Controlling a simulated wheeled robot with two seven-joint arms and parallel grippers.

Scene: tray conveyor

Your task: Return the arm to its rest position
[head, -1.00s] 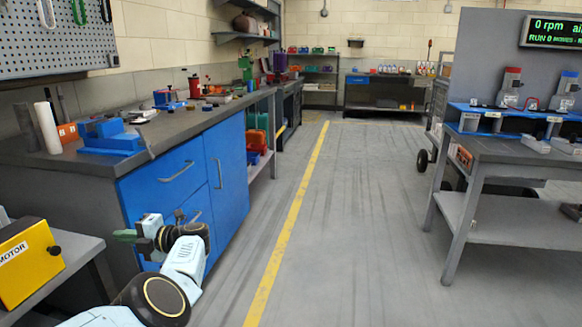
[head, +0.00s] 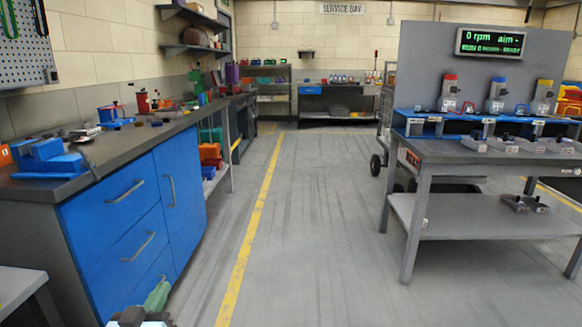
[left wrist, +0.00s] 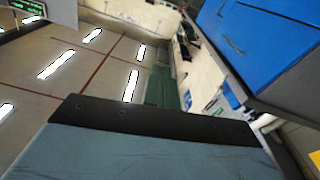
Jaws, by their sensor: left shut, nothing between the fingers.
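My left gripper (head: 158,294) shows at the bottom edge of the head view, low in front of the blue cabinet drawers. Its green fingers are together and hold nothing. The rest of the left arm is below the picture. The left wrist view looks up at the ceiling lights and the blue cabinet (left wrist: 268,45), with a dark part of my own arm or gripper filling its lower half. My right gripper is in neither view.
A grey workbench (head: 120,150) with blue cabinet doors runs along the left. A grey table (head: 470,152) with a blue rack stands at the right. A light side table (head: 18,285) is at the lower left. The floor between is clear, with a yellow line (head: 252,222).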

